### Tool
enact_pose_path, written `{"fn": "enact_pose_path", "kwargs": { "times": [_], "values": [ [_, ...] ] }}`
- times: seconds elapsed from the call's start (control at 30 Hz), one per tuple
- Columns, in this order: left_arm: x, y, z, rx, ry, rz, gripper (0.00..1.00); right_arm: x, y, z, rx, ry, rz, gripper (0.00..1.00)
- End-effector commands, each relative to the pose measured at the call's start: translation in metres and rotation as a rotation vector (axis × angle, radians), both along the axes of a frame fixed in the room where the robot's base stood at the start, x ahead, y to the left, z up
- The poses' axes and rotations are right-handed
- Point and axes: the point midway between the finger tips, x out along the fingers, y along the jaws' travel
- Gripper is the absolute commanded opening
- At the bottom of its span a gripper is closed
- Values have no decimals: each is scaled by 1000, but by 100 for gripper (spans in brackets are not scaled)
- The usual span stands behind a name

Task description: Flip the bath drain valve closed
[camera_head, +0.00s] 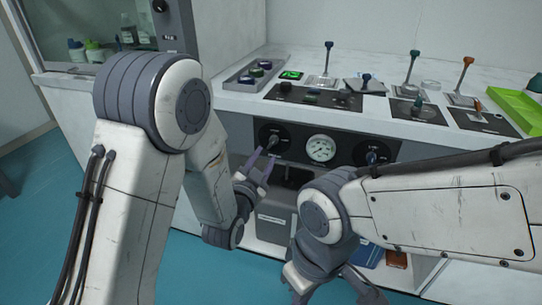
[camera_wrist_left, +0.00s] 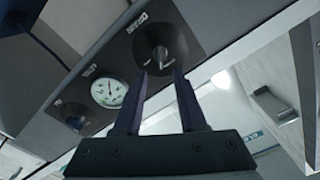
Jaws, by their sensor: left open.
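The drain valve is a round black dial with a dark lever handle on the front panel, left of the gauge in the head view (camera_head: 272,137).
A white gauge (camera_head: 321,148) and a second valve with a blue handle (camera_head: 376,154) share the panel. A green tray (camera_head: 518,108) is at the right. A grey container (camera_head: 276,220) stands below.

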Motion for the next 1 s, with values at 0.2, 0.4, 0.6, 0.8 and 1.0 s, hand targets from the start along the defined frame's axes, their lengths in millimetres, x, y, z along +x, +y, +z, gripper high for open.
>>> {"fn": "enact_pose_path", "kwargs": {
  "times": [0.2, 0.4, 0.6, 0.8, 1.0],
  "values": [
    [42, -13, 2, 0, -1, 1, 40, 1, 1, 2, 1, -2, 0, 0],
    [62, -20, 1, 0, 1, 0, 40, 1, 1, 1, 1, -2, 0, 0],
    [66, -22, 1, 1, 2, 0, 40, 1, 1, 0, 1, -2, 0, 0],
    [66, -22, 1, 1, 2, 0, 25, 1, 1, 0, 1, -2, 0, 0],
    [66, -21, 1, 1, 2, 0, 0, 1, 1, 0, 1, -2, 0, 0]
  ]
}}
